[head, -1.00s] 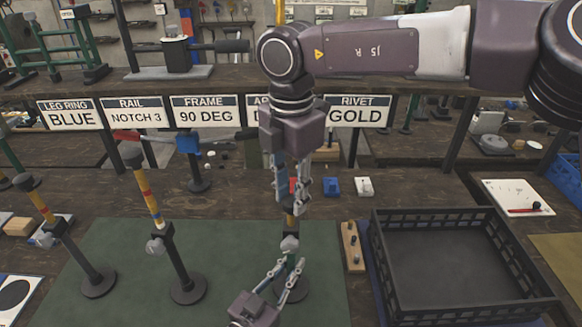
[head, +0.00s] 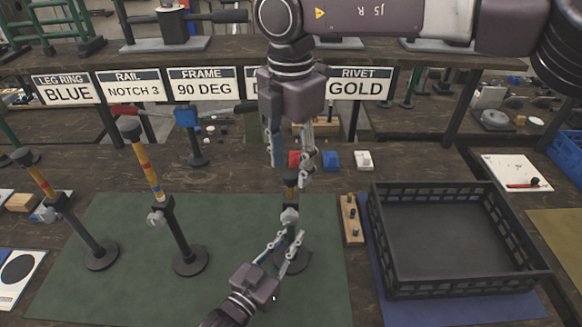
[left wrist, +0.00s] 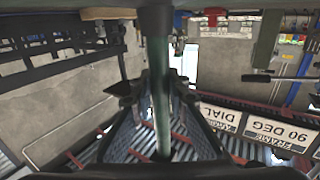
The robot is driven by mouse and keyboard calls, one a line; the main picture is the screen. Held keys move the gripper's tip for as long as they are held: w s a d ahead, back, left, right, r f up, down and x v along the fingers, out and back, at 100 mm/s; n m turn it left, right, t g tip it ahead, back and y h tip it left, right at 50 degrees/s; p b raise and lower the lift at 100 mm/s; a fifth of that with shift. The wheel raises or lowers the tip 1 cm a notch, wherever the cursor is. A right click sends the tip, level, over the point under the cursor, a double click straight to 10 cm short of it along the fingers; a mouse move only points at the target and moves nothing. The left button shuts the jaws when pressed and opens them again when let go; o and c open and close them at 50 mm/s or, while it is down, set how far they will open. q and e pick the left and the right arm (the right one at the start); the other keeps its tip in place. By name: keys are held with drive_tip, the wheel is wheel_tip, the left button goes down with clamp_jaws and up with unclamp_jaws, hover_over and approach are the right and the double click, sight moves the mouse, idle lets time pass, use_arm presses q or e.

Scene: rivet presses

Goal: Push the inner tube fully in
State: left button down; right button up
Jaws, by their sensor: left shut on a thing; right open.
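A dark upright stand with a round base (head: 292,261) is on the green mat, with a grey clamp knob (head: 289,216) partway up. The inner tube (head: 290,189) shows as a short brownish-yellow length above the knob; its upper part is hidden between my right gripper's fingers. My right gripper (head: 291,166) points down from above, fingers apart on either side of the tube's top. I cannot tell if they touch it. My left gripper (head: 289,241) is shut on the stand's post below the knob. The post (left wrist: 157,75) runs between its fingers in the left wrist view.
Two similar stands with striped tubes, a middle one (head: 146,168) and a left one (head: 38,180), lean in view to the left. A black crate (head: 458,282) stands at right, beside a wooden block with knobs (head: 350,220). Small coloured blocks (head: 330,160) lie behind.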

wheel_tip(320, 180, up, 10)
drive_tip(key=shift+r, duration=0.2)
idle(0.7)
